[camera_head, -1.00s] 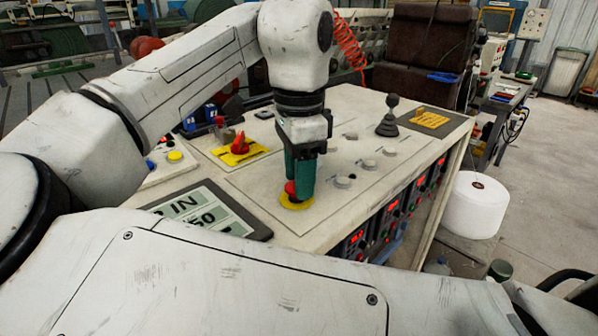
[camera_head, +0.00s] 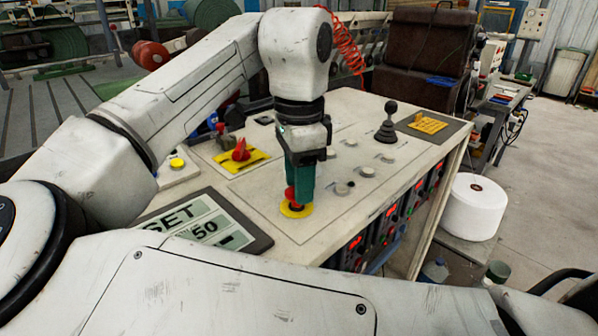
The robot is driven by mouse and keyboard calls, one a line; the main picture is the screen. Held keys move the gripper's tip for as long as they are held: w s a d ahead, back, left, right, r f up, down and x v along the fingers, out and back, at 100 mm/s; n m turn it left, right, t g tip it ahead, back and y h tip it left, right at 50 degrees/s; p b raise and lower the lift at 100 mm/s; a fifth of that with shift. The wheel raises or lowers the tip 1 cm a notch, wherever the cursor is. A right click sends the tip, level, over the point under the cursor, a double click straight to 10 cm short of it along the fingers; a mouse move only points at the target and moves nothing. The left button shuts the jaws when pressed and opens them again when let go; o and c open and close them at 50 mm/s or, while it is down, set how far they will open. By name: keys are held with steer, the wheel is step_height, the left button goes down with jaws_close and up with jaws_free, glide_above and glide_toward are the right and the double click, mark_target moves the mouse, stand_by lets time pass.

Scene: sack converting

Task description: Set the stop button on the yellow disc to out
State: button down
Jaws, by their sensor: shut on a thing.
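The red stop button (camera_head: 290,195) stands on the yellow disc (camera_head: 288,211) near the front of the pale console top. My gripper (camera_head: 299,193) points straight down over it, with its green fingers shut on the red button. The fingers hide the right and back of the button, so I cannot tell from its height whether it is in or out. The yellow disc shows around the foot of the button.
A red switch on a yellow plate (camera_head: 241,156) stands behind to the left. A tilted display (camera_head: 203,224) reading "SET" and "50" is at the front left. A black joystick (camera_head: 387,125) and several grey knobs are to the right. A white roll (camera_head: 474,207) stands beside the console.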

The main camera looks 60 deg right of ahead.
steer(key=shift+r, duration=0.2)
steer(key=c, duration=0.6)
jaws_free()
step_height(320, 180, up, 11)
steer(key=shift+f+p, duration=0.1)
steer(key=shift+p, duration=0.9)
